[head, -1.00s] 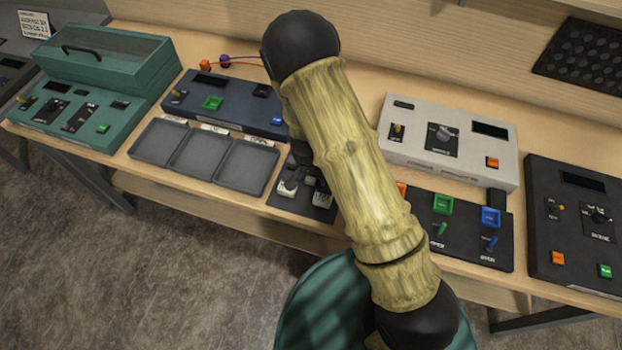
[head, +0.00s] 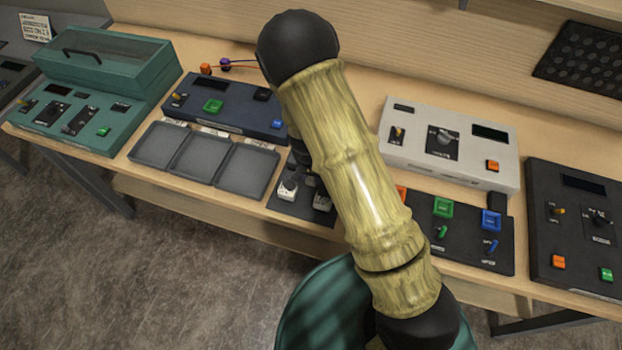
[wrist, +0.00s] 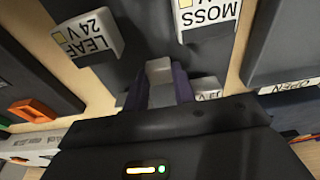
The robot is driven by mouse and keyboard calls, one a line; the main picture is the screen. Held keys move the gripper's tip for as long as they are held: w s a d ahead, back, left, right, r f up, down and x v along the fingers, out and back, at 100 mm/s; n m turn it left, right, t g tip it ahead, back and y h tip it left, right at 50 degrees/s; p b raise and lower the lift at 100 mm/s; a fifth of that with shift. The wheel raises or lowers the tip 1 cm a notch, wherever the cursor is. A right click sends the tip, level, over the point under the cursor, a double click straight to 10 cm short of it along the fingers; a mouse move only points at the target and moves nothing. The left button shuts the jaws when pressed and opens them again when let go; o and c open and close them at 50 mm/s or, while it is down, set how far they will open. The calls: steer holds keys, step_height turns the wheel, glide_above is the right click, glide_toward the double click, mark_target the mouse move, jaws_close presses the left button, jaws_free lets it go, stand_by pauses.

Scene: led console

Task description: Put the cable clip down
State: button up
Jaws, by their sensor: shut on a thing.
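In the wrist view my gripper (wrist: 160,92) reaches in from the bottom, its purplish fingers close together on a small pale grey piece (wrist: 159,70). I take this piece to be the cable clip; only its end shows. It is over a dark panel, and I cannot tell whether it touches the panel. A white block labelled LEAF 24 V (wrist: 88,40) is at upper left and one labelled MOSS (wrist: 207,18) at upper right. A third label (wrist: 208,88) is partly hidden beside the right finger. In the head view my arm hides the gripper and the clip.
In the head view the dark panel (head: 285,209) with white blocks lies between the grey trays (head: 247,170) and a black switch panel (head: 465,247). A blue console (head: 238,107) and a white console (head: 415,150) stand behind. The table's front edge is close.

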mark_target(311, 179)
step_height(311, 179, up, 8)
steer(key=shift+r, duration=0.25)
steer(key=shift+f, duration=0.1)
stand_by(0.8)
